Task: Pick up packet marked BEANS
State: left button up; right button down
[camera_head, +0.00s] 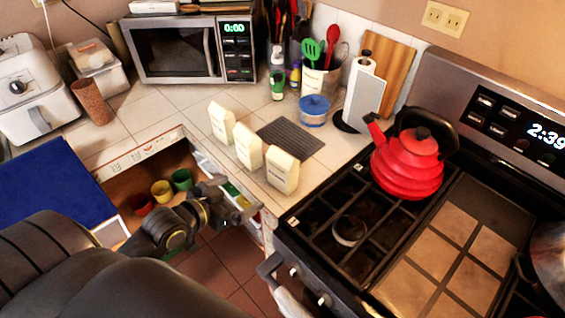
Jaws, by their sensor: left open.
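Three cream packets stand upright in a slanting row on the tiled counter: a far-left packet (221,122), a middle packet (248,147) and a near-right packet (282,170). No marking on them is readable from here, so I cannot tell which one says BEANS. My left gripper (234,201) is open and empty. It shows over the open drawer, below and left of the near-right packet in the picture, and apart from all three. My right gripper is not in view.
The open drawer (128,199) holds small coloured cups. A dark ribbed mat (290,138) lies behind the packets. The stove with a red kettle (408,160) is at right. A microwave (178,50) stands at the back.

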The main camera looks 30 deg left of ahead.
pick_arm(q)
notch_tip(320, 180, up, 2)
jog(key=p, duration=0.2)
send_near(276, 170)
jog(key=x, duration=0.6)
jog(key=shift+w+d, duration=0.2)
jog(key=shift+d, duration=0.2)
jog(key=shift+w+d+f, duration=0.1)
jog(key=shift+w+f, duration=0.2)
jog(key=shift+w, duration=0.1)
jog(key=shift+w+p, duration=0.35)
jog(key=shift+w, duration=0.05)
jog(key=shift+p+x, duration=0.65)
jog(key=shift+x, duration=1.6)
jog(key=shift+f, duration=0.1)
jog(key=shift+c, duration=0.4)
jog(key=c, duration=1.1)
